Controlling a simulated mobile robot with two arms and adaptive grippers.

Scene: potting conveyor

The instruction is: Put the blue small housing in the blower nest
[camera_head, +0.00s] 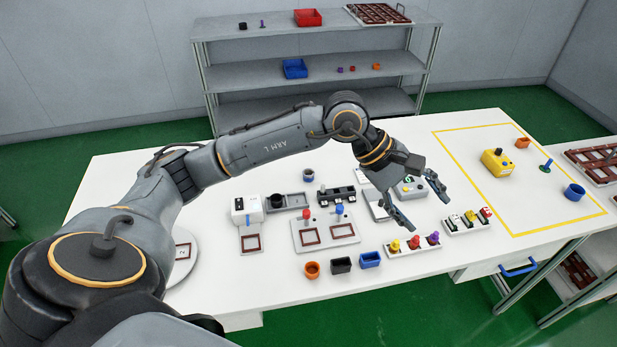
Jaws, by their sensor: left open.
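A small blue open-topped housing (370,260) stands on the white table near its front edge, to the right of a black one (341,265) and a round orange one (312,270). My left gripper (431,214) is open and empty above the table, up and to the right of the blue housing and apart from it. I cannot tell for certain which fixture is the blower nest. My right gripper is out of view.
Racks with colored pieces (413,249) and (466,225) lie below the gripper. A yellow-outlined area at right holds a yellow box (497,162) and a round blue cup (574,192).

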